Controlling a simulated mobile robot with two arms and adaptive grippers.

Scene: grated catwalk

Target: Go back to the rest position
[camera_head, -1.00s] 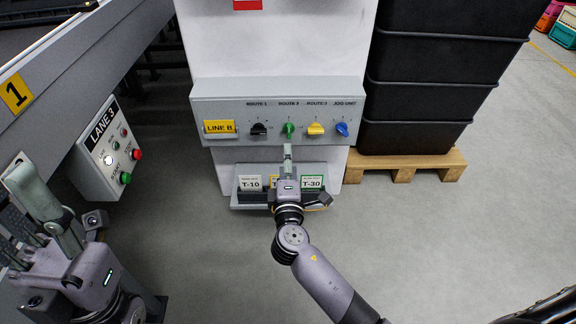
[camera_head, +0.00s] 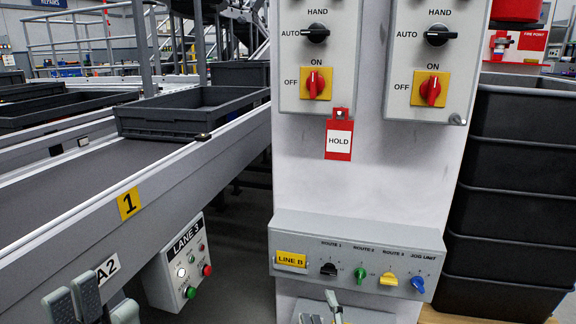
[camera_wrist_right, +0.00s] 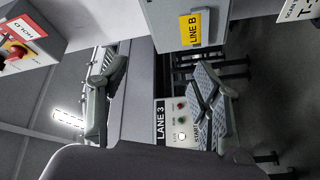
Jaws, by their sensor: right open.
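My right gripper (camera_head: 325,312) shows only as fingertips at the bottom edge of the head view, in front of the lower edge of the LINE B panel. In the right wrist view my right gripper (camera_wrist_right: 158,100) is open, its two fingers wide apart with nothing between them. The rest of both arms is out of the head view.
The LINE B panel (camera_head: 345,255) carries several coloured knobs. The LANE 3 box (camera_head: 180,265) hangs beside the conveyor (camera_head: 70,190). A red HOLD tag (camera_head: 338,140) hangs below the left switch box (camera_head: 318,60). Stacked black bins (camera_head: 515,200) stand at the right.

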